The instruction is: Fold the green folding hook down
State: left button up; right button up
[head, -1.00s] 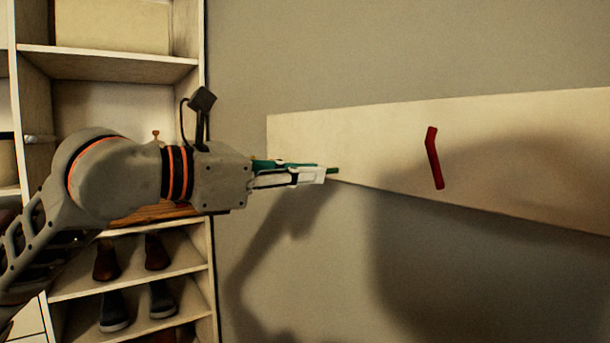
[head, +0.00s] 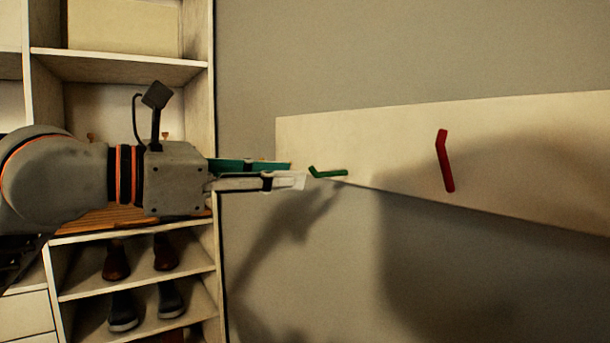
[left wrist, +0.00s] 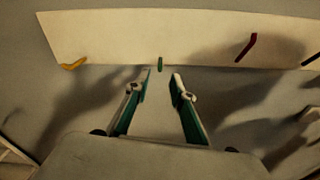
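The green folding hook (head: 328,173) is on the pale wall board, near its lower edge. In the head view it lies nearly level, with a short bent end at the left. In the left wrist view the hook (left wrist: 160,64) shows as a small green piece ahead, between the lines of the fingertips. My left gripper (head: 297,173) is just left of the hook in the head view, apart from it. In the left wrist view its fingers (left wrist: 163,75) are spread with nothing between them. My right gripper is not in view.
The pale board (head: 390,145) also carries a red hook (head: 445,160) to the right. The left wrist view shows a yellow hook (left wrist: 74,64) and a dark hook (left wrist: 312,58). A shelf unit (head: 130,68) with shoes stands at the left. Space below the board is clear.

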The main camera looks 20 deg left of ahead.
pick_arm(q)
jog(key=v, duration=0.6)
dwell(0.4)
